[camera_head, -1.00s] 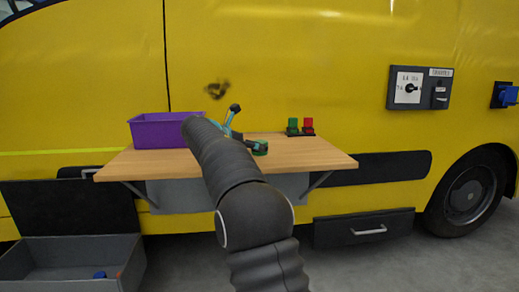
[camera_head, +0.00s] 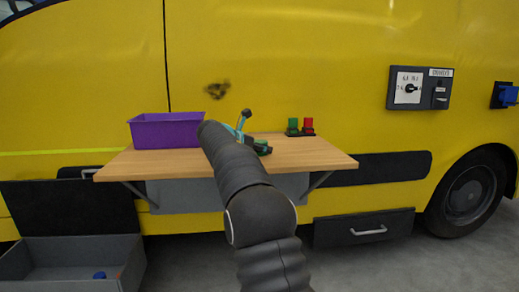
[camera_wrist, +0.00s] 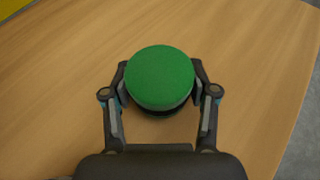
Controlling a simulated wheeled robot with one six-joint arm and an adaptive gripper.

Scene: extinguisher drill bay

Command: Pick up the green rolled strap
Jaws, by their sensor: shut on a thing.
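The green rolled strap (camera_wrist: 160,78) is a round green disc with a dark lower part, seen from above in the wrist view. My gripper (camera_wrist: 160,95) is shut on it, with one finger on each side. In the head view the strap (camera_head: 263,149) shows as a small green and dark shape beside my gripper (camera_head: 250,143), low over the wooden shelf (camera_head: 310,155). My arm hides part of this area. I cannot tell whether the strap touches the shelf.
A purple bin (camera_head: 165,133) stands at the shelf's left. A green and a red switch-like item (camera_head: 307,127) stand at its back right. The yellow vehicle side (camera_head: 330,60) rises behind. An open grey drawer box (camera_head: 70,262) is below left. The shelf's right part is clear.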

